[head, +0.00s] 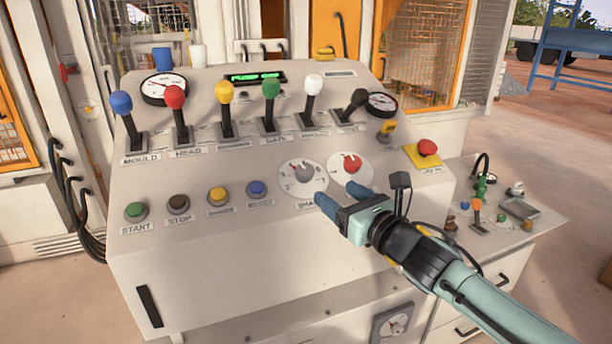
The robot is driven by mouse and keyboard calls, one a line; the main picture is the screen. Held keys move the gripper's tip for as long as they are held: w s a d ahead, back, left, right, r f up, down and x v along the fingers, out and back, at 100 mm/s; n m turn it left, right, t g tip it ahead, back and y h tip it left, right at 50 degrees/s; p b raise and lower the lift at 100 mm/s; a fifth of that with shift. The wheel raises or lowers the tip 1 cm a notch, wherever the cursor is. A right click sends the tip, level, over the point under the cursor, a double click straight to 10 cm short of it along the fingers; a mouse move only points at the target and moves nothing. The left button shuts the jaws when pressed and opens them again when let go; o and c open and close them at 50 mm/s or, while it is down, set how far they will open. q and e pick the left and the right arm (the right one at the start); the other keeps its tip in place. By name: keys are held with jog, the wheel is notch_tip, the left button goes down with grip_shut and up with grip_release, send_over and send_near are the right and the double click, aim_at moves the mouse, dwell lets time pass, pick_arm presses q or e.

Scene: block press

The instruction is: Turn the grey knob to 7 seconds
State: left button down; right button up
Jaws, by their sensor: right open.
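The grey knob (303,173) sits in the middle of a white round dial (291,188) on the sloping front of the control panel. I cannot read where its pointer stands on the dial. My right gripper (341,196) comes in from the lower right. Its blue fingers are open and lie just below and right of the grey knob, apart from it as far as I can tell. The fingers hide the lower right of the dial and part of the label below it. My left gripper is not in view.
A red knob (351,164) on its own dial is close by at the right. A row of coloured levers (270,88) stands above. Push buttons (218,196) are at the left. A red emergency button (427,147) is at the right, above a side table (546,216).

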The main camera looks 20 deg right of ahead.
aim_at(309, 174)
jog(key=w+p, duration=0.1)
jog(key=w, duration=0.2)
jog(key=w+a+p, duration=0.1)
jog(key=w, duration=0.3)
jog(key=w+p, duration=0.1)
jog(key=w, duration=0.3)
jog(key=shift+w+a, duration=0.2)
jog(key=shift+a, duration=0.05)
